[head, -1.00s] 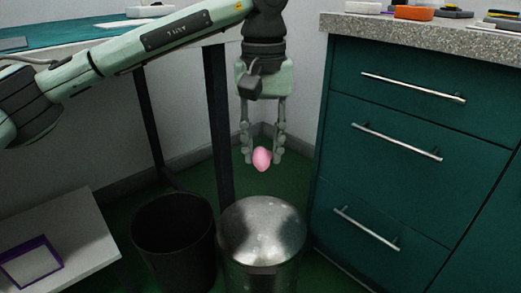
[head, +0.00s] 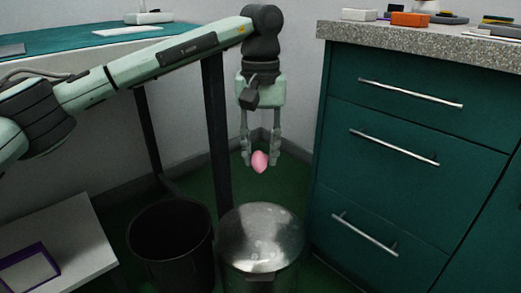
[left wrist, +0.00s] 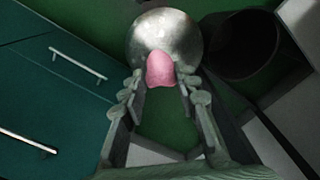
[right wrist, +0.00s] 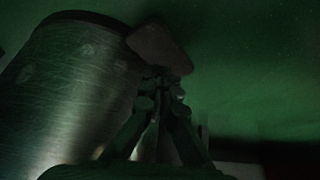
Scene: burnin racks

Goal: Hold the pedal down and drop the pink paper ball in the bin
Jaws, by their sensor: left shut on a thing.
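My left gripper (head: 261,161) points down with its fingers shut on the pink paper ball (head: 259,162), held above the metal bin. The ball also shows between the fingertips in the left wrist view (left wrist: 160,70). The round metal bin (head: 262,236) stands on the floor with its shiny lid down; its lid shows behind the ball in the left wrist view (left wrist: 165,35). In the right wrist view, my right gripper (right wrist: 163,82) is low beside the metal bin wall (right wrist: 70,95), its fingers close together. A dark flat piece, apparently the pedal (right wrist: 158,48), is at its fingertips; contact is unclear.
An open black bin (head: 172,240) stands left of the metal bin. A teal drawer cabinet (head: 400,130) with long handles is on the right. A desk (head: 80,45) and a low white surface (head: 85,235) are on the left.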

